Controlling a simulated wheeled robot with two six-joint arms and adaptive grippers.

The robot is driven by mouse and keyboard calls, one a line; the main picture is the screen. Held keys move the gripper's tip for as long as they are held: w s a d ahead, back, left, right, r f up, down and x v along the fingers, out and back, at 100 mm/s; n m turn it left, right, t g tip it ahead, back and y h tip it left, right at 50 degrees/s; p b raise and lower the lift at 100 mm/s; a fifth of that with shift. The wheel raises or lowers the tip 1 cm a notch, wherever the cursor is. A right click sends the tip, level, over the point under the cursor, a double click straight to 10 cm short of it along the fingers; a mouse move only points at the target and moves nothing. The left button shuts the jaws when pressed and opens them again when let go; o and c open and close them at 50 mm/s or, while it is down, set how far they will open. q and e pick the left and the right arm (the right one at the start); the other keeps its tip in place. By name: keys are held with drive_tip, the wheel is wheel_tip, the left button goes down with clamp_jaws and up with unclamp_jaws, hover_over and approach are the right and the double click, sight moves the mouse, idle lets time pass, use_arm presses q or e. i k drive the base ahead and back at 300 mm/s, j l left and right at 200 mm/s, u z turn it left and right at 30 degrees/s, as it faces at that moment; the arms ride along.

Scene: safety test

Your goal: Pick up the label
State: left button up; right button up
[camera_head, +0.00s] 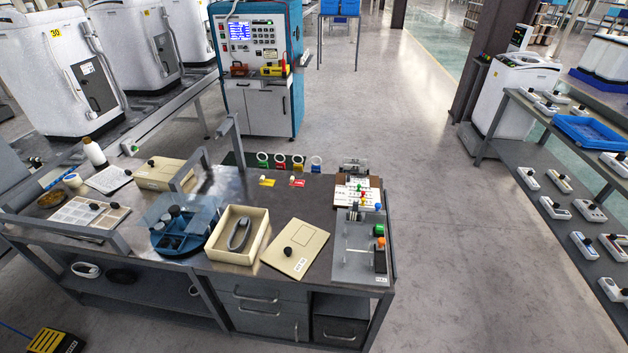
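Two small tags that look like labels lie on the dark workbench (330,215) near its back edge. One is a yellow tag (267,182) and the other, just right of it, is a red tag (297,182). Each has a small light knob at one end. Their print is too small to read, and I cannot tell which one the task means. Neither of my grippers shows in the head view.
An open beige box (262,222) holds a grey oval part. Its beige lid (318,240) lies to the right. A blue round fixture (178,243), a grey board (350,268) and a card stand (345,192) occupy the bench. Coloured rings (280,161) stand behind the tags.

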sight(293, 182)
drive_tip(key=z, duration=2.85)
drive_tip(key=i+l, duration=0.1)
drive_tip(key=i, duration=0.8)
drive_tip(key=i+u, duration=0.3)
drive_tip(key=u, duration=0.15)
drive_tip(key=i+u, duration=0.45)
drive_tip(key=i+l+u, duration=0.1)
drive_tip(key=u, duration=0.35)
drive_tip(key=i+j+u, duration=0.15)
drive_tip(key=i+u, duration=1)
drive_tip(key=i, duration=1.05)
drive_tip(key=i+u, duration=0.15)
drive_tip(key=i, duration=0.85)
drive_tip(key=i+u, duration=0.95)
drive_tip(key=i+l+u, duration=0.25)
drive_tip(key=u, duration=0.2)
drive_tip(key=i+j+u, duration=0.25)
drive_tip(key=i+u, duration=0.2)
drive_tip(key=i+j+u, duration=0.1)
drive_tip(key=i+u, duration=0.85)
drive_tip(key=i+l, duration=0.1)
drive_tip(key=i, duration=1.7)
drive_tip(key=j+u, duration=0.05)
drive_tip(key=j, duration=0.05)
